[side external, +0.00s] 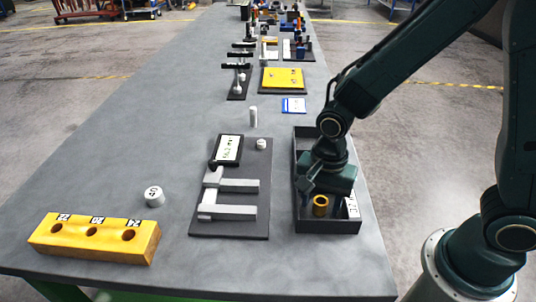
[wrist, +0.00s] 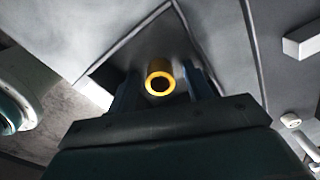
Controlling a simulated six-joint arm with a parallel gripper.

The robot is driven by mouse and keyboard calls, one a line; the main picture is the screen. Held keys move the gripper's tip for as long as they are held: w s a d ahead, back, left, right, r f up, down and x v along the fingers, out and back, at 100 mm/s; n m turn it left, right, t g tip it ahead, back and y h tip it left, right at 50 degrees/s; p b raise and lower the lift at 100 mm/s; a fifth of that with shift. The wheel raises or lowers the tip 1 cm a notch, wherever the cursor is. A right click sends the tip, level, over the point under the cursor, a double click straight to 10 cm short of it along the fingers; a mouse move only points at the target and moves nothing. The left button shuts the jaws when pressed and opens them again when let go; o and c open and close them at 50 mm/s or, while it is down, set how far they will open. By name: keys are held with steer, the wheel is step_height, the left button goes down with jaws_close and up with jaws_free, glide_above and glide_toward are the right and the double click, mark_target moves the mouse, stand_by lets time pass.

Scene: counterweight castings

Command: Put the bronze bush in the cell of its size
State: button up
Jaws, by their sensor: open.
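The bronze bush (side external: 320,206) is a short golden ring-shaped cylinder standing upright in a dark grey tray (side external: 310,228). In the wrist view the bush (wrist: 150,77) shows its bright rim and dark bore. My gripper (side external: 321,194) is down at the tray, close to the bush. Its fingers are apart, one on each side of the bush in the wrist view; I cannot tell whether they touch it. A yellow block (side external: 75,243) at the front left has three round holes in its top, each with a small label behind it. The holes look empty.
A dark board (side external: 230,226) with a grey fork-shaped gauge (side external: 234,185) and a display lies between block and tray. A white marked cylinder (side external: 154,196) stands near the block, and a pale pin (side external: 253,117) farther back. The table's left side is clear.

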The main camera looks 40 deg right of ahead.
mark_target(322, 200)
steer(key=shift+r, duration=0.1)
step_height(322, 200, up, 12)
steer(key=shift+r, duration=0.15)
stand_by(0.6)
stand_by(0.5)
steer(key=s+d+r+n+t, duration=0.5)
steer(key=s+d+r+n, duration=0.3)
steer(key=n, duration=0.5)
steer(key=shift+s+d+n+t, duration=0.3)
steer(key=shift+s+d, duration=0.65)
steer(key=shift+s, duration=0.8)
